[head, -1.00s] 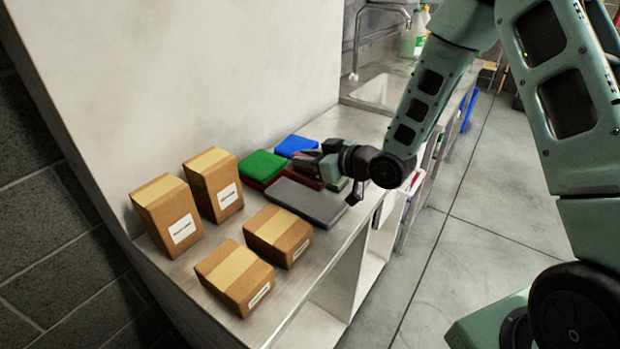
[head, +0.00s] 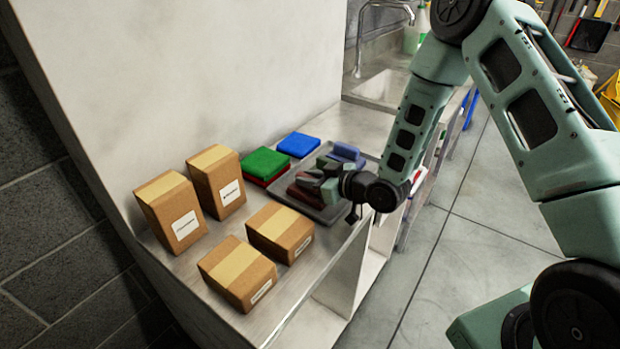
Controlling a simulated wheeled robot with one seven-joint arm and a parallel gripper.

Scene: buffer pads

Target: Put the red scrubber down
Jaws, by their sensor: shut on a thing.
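The red scrubber (head: 301,193) is a dark red flat pad, partly hidden under my gripper's fingers. My gripper (head: 308,183) is shut on it, low over the grey tray (head: 328,214). I cannot tell whether the scrubber touches the tray's floor. The tray lies on the metal counter, with its near rim showing below my gripper.
A green pad (head: 264,161) lies on another red pad (head: 279,178) left of the tray. A blue pad (head: 298,144) lies behind. A purple-blue pad (head: 346,153) is at the tray's far end. Several cardboard boxes (head: 280,233) stand at the counter's near left.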

